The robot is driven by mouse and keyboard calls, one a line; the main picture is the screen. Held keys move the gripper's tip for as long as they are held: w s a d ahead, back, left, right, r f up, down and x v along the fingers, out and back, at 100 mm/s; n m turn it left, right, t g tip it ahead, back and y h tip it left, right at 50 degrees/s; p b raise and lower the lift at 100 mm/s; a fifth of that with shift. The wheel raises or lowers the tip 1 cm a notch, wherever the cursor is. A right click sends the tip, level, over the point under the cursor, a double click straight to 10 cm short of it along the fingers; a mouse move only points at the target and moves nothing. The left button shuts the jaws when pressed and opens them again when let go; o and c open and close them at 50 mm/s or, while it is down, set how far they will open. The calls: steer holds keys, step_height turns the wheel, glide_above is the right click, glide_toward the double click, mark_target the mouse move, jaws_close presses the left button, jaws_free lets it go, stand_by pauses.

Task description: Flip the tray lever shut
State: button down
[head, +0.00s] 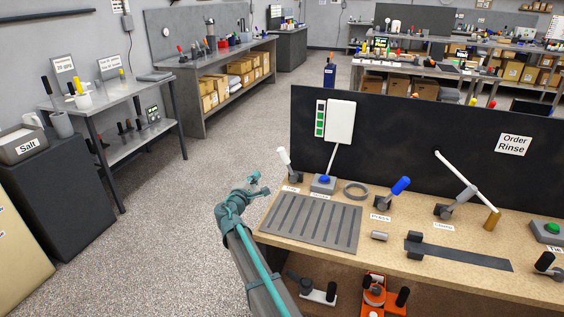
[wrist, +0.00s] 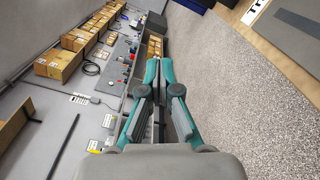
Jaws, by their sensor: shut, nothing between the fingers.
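Several levers stand on the wooden bench at the right of the head view. A white-handled lever (head: 284,157) stands at the bench's back left, tilted up and left, behind a grey grooved tray (head: 311,222). A blue-handled lever (head: 399,187) leans up and right, right of the tray. A long white lever arm (head: 466,177) is further right. The small labels are too blurred for me to tell surely which is the tray lever. My gripper (head: 258,184) is shut and empty, left of the bench's left edge. In the wrist view my gripper (wrist: 163,72) points over the floor.
A blue button box (head: 323,183) and a grey ring (head: 355,190) are beside the white-handled lever. A black panel (head: 430,150) rises behind the bench. A dark flat bar (head: 458,255) lies at the front right. Open floor (head: 170,235) is left of my arm.

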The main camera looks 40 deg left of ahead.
mark_target(283, 158)
steer(key=w+r+p, duration=0.1)
steer(key=w+p, duration=0.3)
steer(key=w, duration=0.7)
steer(key=shift+w+a+r+p, duration=0.25)
steer(key=shift+p, duration=0.05)
steer(key=shift+w+d+r+m+b, duration=0.2)
steer(key=shift+d+m+b, duration=0.25)
steer(key=shift+b, duration=0.9)
steer(key=d+m+b, duration=0.1)
steer(key=b, duration=0.2)
steer(key=d+m+b, duration=0.1)
steer(key=b, duration=0.2)
steer(key=shift+w+r+m+b, duration=0.15)
steer(key=shift+w+m+b, duration=0.1)
steer(key=shift+w+b, duration=0.05)
steer(key=w+d+r+m+b, duration=0.1)
steer(key=d+m+b, duration=0.5)
steer(key=b, duration=0.8)
steer(key=shift+w+r+m, duration=0.25)
steer(key=shift+w+m, duration=0.35)
steer(key=shift+w, duration=0.05)
steer(key=shift+d, duration=0.15)
